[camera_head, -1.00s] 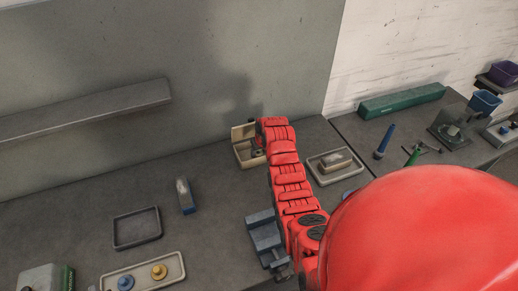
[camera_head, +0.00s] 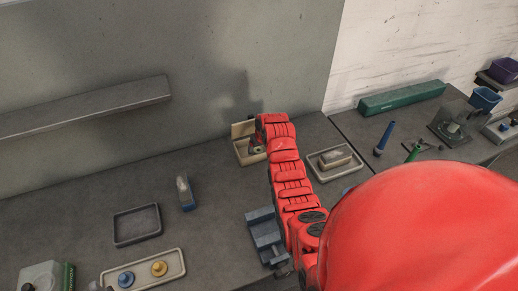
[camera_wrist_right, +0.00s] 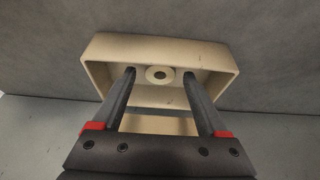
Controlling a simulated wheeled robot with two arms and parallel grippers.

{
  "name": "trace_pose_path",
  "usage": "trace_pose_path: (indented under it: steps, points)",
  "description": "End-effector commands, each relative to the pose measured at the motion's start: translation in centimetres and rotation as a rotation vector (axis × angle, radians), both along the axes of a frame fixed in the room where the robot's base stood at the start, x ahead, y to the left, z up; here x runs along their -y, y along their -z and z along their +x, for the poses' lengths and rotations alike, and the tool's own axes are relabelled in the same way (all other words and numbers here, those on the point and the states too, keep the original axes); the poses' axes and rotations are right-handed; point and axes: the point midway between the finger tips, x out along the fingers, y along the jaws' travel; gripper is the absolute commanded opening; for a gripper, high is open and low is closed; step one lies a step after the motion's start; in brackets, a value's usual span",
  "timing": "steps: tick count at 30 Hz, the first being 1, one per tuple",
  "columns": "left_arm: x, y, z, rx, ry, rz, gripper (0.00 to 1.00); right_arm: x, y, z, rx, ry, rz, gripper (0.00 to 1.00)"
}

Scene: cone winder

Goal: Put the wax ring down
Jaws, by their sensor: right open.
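The wax ring (camera_wrist_right: 159,75) is a pale cream ring with a dark hole. In the right wrist view it lies inside a beige open box (camera_wrist_right: 160,46), between my fingertips. My right gripper (camera_wrist_right: 159,80) is open, one finger on each side of the ring, with a visible gap to it. In the head view the beige box (camera_head: 240,131) stands at the back of the bench, and my right gripper (camera_head: 256,146) reaches into it, partly hidden by my red arm. The ring cannot be made out there. My left gripper is not in view.
A tray with a pale block (camera_head: 336,160) stands right of my arm. A blue-grey fixture (camera_head: 264,232) is close on its left. A blue-ended block (camera_head: 185,192), an empty dark tray (camera_head: 137,238) and a tray with two spools (camera_head: 172,280) lie further left. Bench between is clear.

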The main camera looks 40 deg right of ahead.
Motion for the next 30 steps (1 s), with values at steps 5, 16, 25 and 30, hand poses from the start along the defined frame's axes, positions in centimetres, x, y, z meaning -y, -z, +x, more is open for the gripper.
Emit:
trace_pose_path:
  steps: [5,16,25,30]
  points:
    - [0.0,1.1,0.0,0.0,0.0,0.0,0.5,-0.1,-1.4,-0.7,0.003,0.0,-0.002,0.76]
    - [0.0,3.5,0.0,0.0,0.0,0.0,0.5,-0.7,-7.3,-3.0,0.005,0.0,-0.004,0.76]
    - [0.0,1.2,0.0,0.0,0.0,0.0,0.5,-1.1,-10.7,-4.3,0.0,0.0,0.0,0.76]
    - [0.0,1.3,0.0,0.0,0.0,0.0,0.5,-1.1,-10.6,-4.4,0.0,-0.001,0.0,0.76]
